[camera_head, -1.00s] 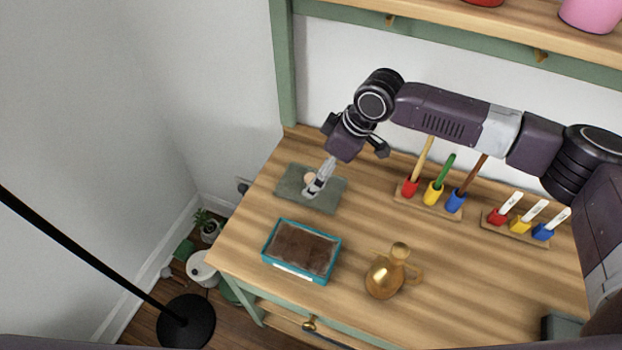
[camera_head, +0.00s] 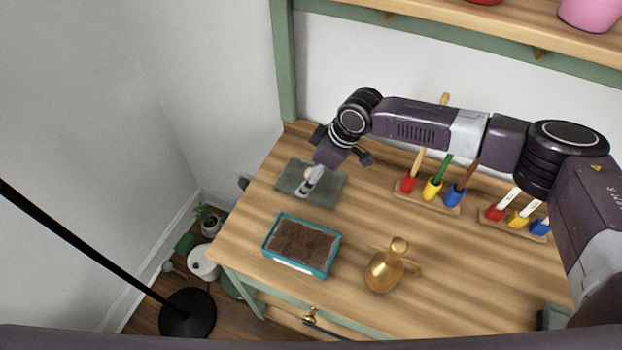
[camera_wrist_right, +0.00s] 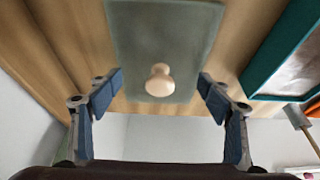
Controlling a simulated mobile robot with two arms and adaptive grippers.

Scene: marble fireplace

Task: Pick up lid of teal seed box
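The lid (camera_head: 327,195) is a flat grey-green panel lying on the wooden table behind the teal seed box. Its pale round knob (camera_wrist_right: 160,81) shows clearly in the right wrist view, with the lid's panel (camera_wrist_right: 165,35) around it. The teal seed box (camera_head: 269,248) stands open and holds brown soil. My right gripper (camera_head: 311,182) hangs over the lid and partly hides it. In the right wrist view, its blue-padded fingers (camera_wrist_right: 160,84) are apart, on either side of the knob with nothing between them that I can see touched. My left gripper is out of view.
A brass jug (camera_head: 383,272) stands right of the box. A rack with red, yellow and blue tool holders (camera_head: 427,199) is right of the lid, and a rack of white-topped markers (camera_head: 512,224) is farther right. A shelf (camera_head: 450,35) runs above the table.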

